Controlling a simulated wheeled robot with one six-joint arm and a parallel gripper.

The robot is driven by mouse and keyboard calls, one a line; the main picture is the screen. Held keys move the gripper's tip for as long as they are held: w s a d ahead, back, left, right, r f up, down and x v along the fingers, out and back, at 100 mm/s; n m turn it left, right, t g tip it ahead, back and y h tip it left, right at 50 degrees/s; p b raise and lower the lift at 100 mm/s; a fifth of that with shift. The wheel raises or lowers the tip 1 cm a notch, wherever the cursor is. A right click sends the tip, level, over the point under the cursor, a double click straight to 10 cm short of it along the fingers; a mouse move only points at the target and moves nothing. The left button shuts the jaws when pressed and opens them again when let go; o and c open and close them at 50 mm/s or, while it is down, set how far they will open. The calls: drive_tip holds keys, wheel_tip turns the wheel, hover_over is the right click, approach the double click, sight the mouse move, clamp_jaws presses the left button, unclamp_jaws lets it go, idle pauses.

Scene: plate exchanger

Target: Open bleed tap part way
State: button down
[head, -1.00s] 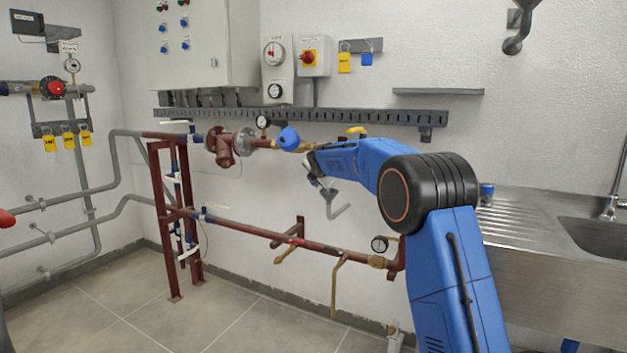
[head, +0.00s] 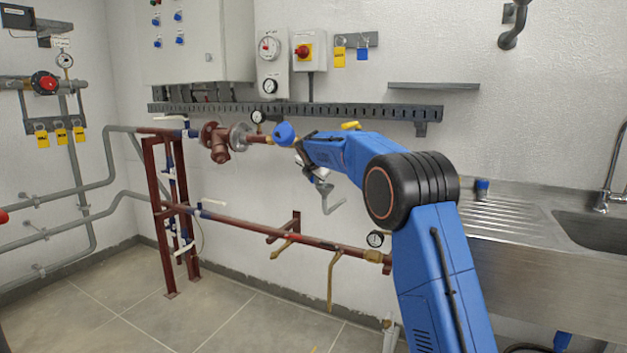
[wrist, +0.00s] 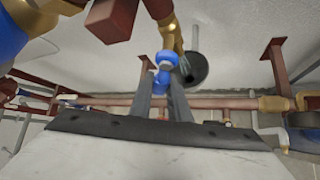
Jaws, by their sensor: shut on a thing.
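In the wrist view the blue bleed tap handle (wrist: 162,78) sits between the fingertips of my gripper (wrist: 162,95), below a brass fitting (wrist: 170,36). My gripper is shut on this handle. In the head view the end of my arm is beside the upper pipe, above a grey funnel-shaped drain (head: 329,197). My own wrist hides most of the tap and the fingers there, so the handle's angle cannot be told from that view.
A larger blue part (head: 285,133) sits on the upper pipe left of my wrist. A steel sink (head: 560,235) stands at right.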

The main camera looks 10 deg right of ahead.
drive_tip(key=c, duration=1.9)
unclamp_jaws()
drive_tip(key=shift+f, duration=0.1)
drive_tip(key=shift+c, duration=0.2)
drive_tip(key=shift+s, duration=0.1)
drive_tip(key=v, duration=1.7)
drive_tip(key=shift+s+a, duration=0.1)
